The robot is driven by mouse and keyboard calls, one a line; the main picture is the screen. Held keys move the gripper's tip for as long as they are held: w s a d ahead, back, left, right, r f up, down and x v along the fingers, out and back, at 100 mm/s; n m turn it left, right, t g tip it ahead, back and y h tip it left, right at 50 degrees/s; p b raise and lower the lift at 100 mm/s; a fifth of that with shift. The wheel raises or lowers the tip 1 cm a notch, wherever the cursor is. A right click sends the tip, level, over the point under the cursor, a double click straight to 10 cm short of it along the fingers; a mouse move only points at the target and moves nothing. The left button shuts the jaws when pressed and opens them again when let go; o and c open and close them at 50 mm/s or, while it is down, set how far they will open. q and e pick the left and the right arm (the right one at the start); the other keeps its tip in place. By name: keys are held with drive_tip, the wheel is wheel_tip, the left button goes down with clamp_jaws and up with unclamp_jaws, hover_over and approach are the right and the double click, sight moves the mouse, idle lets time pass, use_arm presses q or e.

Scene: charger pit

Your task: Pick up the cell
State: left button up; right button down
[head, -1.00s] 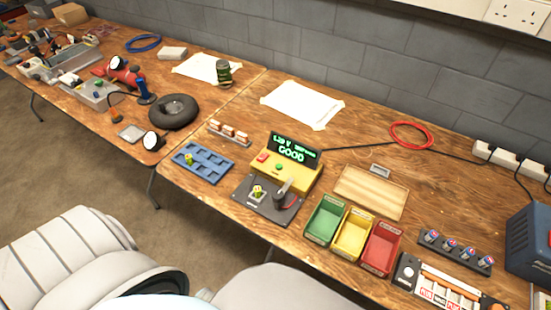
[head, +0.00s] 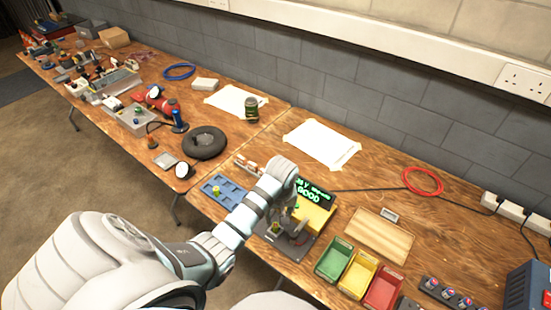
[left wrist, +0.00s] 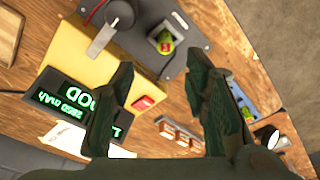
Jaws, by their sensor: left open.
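A green-and-yellow cell (head: 275,228) stands in the dark tester base (head: 295,248), beside the yellow tester (head: 315,218). In the left wrist view the cell (left wrist: 165,42) sits in its square holder beyond my open fingers. The tester's display (head: 313,190) reads GOOD, partly hidden by my arm. My left gripper (head: 287,208) is open and empty over the tester; its fingers (left wrist: 160,64) are apart from the cell. Another green cell (head: 216,190) sits in the blue tray (head: 228,185). My right gripper is not in view.
Green (head: 334,258), yellow (head: 358,273) and red (head: 384,288) bins stand right of the tester. A wooden board (head: 378,235) lies behind them. White-and-copper blocks (left wrist: 180,133) stand behind the tray.

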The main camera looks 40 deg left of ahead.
sight(276, 225)
use_arm(q)
drive_tip(key=f, duration=0.2)
drive_tip(key=a+f+b, duration=0.1)
drive_tip(key=f, duration=0.2)
drive_tip(key=f+b, duration=0.1)
drive_tip(key=f, duration=0.2)
drive_tip(key=shift+w+a+f, duration=0.15)
drive_tip(key=shift+a+f, duration=0.05)
drive_tip(key=shift+r, duration=0.1)
clamp_jaws()
